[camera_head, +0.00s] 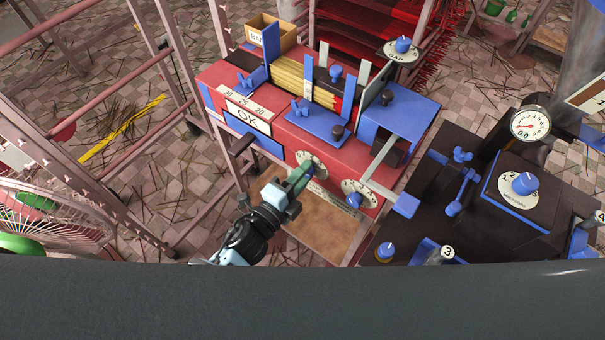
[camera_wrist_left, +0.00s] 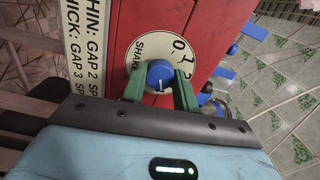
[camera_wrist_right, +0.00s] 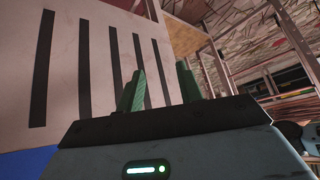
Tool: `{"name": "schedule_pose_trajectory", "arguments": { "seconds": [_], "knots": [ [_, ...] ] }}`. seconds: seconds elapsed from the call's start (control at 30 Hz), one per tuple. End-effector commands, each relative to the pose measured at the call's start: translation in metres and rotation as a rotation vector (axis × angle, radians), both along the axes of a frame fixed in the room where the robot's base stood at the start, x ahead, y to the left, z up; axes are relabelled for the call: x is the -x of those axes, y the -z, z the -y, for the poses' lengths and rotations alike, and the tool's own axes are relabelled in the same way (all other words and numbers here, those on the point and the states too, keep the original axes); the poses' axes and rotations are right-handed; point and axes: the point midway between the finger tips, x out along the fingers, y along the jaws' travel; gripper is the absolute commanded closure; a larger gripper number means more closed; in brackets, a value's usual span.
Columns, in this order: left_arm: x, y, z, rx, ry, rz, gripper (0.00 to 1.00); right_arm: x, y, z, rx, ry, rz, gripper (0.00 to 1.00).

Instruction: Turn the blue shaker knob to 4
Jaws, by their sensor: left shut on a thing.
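The blue shaker knob (camera_wrist_left: 160,76) is in the middle of the left wrist view, on a cream round dial (camera_wrist_left: 147,48). The digits 0, 1 and 2 show along the dial's right side; the rest is hidden. A white mark shows on the knob, but I cannot tell which number it points at. My left gripper (camera_wrist_left: 159,84) is shut on the knob, one green finger on each side. In the head view my left gripper (camera_head: 306,172) is at the front of the red machine (camera_head: 325,145), covering the knob. My right gripper (camera_wrist_right: 160,85) is open and empty.
A second dial with a blue knob (camera_head: 358,199) sits just right of it on the same front. A GAP dial (camera_head: 402,48) stands at the back. A dark machine (camera_head: 490,215) with a gauge (camera_head: 530,124) is at the right. A slatted pale panel (camera_wrist_right: 85,70) is near my right gripper.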

Motion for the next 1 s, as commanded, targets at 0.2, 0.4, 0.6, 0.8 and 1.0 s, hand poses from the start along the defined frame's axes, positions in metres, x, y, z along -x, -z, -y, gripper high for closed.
{"name": "schedule_pose_trajectory", "arguments": {
  "seconds": [0.2,0.4,0.6,0.8,1.0],
  "knots": [
    [0.0003,0.0015,-0.0006,-0.058,-0.001,0.038,0.93,0.004,0.0025,-0.0006,-0.001,0.001,-0.008,0.64],
    [0.0002,0.0012,-0.0005,-0.077,-0.001,0.052,0.93,0.0047,0.0029,-0.0007,-0.001,0.001,-0.01,0.64],
    [0.0002,0.0011,-0.0005,-0.079,-0.001,0.053,0.93,0.0045,0.0027,-0.0007,-0.001,0.001,-0.009,0.64],
    [0.0002,0.0011,-0.0005,-0.078,-0.001,0.053,0.64,0.0043,0.0026,-0.0007,-0.001,0.001,-0.009,0.64],
    [0.0001,0.0006,-0.0004,-0.076,0.0,0.054,0.49,0.004,0.0024,-0.0008,-0.001,0.001,-0.008,0.64]
  ]
}}
